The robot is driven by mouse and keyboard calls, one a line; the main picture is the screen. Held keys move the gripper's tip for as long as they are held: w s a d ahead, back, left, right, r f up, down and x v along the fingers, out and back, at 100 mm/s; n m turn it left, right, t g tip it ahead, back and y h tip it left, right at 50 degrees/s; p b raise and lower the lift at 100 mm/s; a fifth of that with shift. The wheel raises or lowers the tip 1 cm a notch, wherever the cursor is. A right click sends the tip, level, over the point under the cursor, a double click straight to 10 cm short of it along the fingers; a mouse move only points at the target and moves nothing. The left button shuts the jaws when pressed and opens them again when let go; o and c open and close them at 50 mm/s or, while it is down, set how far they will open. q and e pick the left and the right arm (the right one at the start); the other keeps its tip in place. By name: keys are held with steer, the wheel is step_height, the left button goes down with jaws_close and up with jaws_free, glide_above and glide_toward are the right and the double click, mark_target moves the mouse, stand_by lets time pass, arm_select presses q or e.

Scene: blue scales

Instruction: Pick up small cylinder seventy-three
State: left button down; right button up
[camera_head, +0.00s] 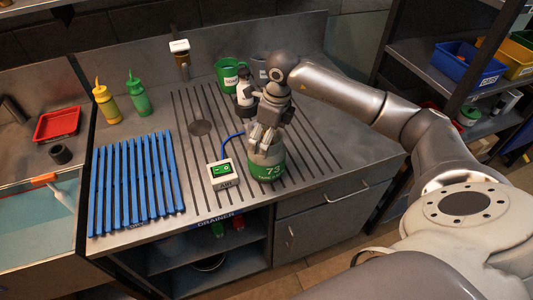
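The small cylinder seventy-three (267,168) has a grey upper part and a green lower band marked 73. It stands upright on the grooved metal drainer (205,155), near its front edge. My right gripper (264,138) points down at the top of the cylinder from above, its fingers at the cylinder's neck. The gripper hides much of the cylinder's top, and I cannot tell whether the fingers are closed on it. My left gripper is not in view.
A small box with a green display (222,172) and a blue cable sits left of the cylinder. A blue slatted rack (137,183) lies further left. Yellow (106,103) and green (138,97) bottles, a green mug (230,74) and a white-and-black object (246,95) stand behind.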

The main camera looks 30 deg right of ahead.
steer(key=shift+w+f+p, duration=0.15)
steer(key=shift+f+p, duration=0.15)
steer(key=shift+f, duration=1.15)
steer(key=shift+a, duration=0.1)
steer(key=c, duration=1.8)
steer(key=shift+r, duration=0.1)
steer(key=shift+c, duration=0.3)
